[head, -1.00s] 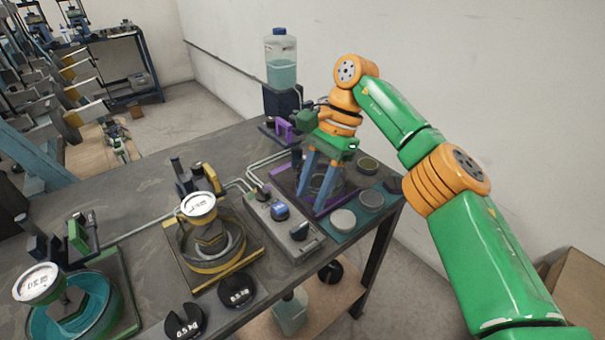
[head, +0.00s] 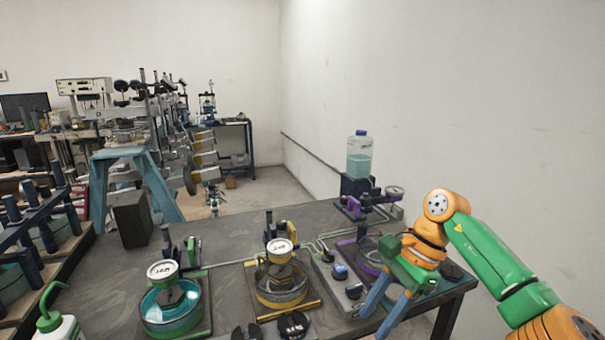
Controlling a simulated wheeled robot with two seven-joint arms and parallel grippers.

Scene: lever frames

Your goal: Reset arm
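My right arm, green and orange, comes in from the right in the head view. My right gripper (head: 386,308) has two blue fingers spread apart and pointing down. It is in front of the purple-framed station (head: 362,256) at the table's right end and hides part of it. Nothing shows between the fingers. My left gripper is not in view.
The grey table (head: 225,238) carries a teal dial station (head: 172,305), a yellow dial station (head: 280,285), a control box (head: 338,280) and black weights (head: 293,325). A bottle (head: 359,158) stands at the back. A green-capped bottle (head: 62,325) is front left.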

